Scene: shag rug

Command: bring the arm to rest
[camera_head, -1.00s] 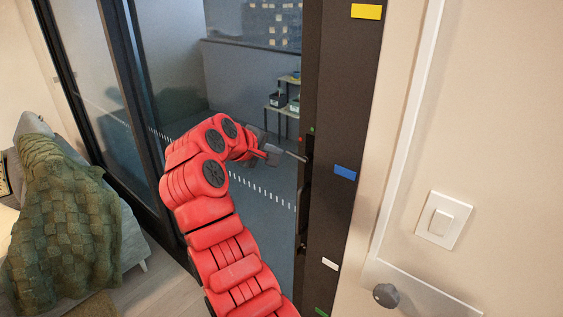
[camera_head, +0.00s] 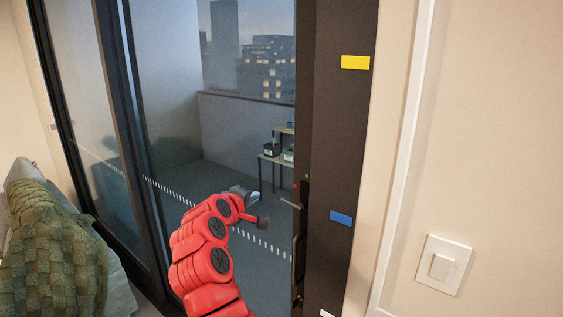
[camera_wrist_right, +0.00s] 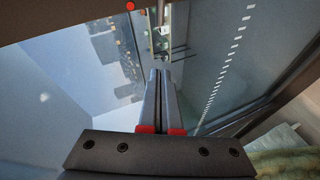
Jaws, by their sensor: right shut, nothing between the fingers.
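My right arm (camera_head: 203,262) is red and reaches up from the bottom of the head view. My right gripper (camera_head: 256,202) is at its end, just left of the lever handle (camera_head: 291,204) on the dark door frame, with a small gap between them in the picture. In the right wrist view the two grey fingers (camera_wrist_right: 160,75) lie together, shut, with nothing between them. My left gripper is not in view.
A dark post (camera_head: 340,130) with yellow and blue stickers stands right of the glass sliding door (camera_head: 95,110). A light switch (camera_head: 443,265) is on the right wall. A sofa with a green throw (camera_head: 50,255) is at lower left. A shelf (camera_head: 280,150) stands beyond the glass.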

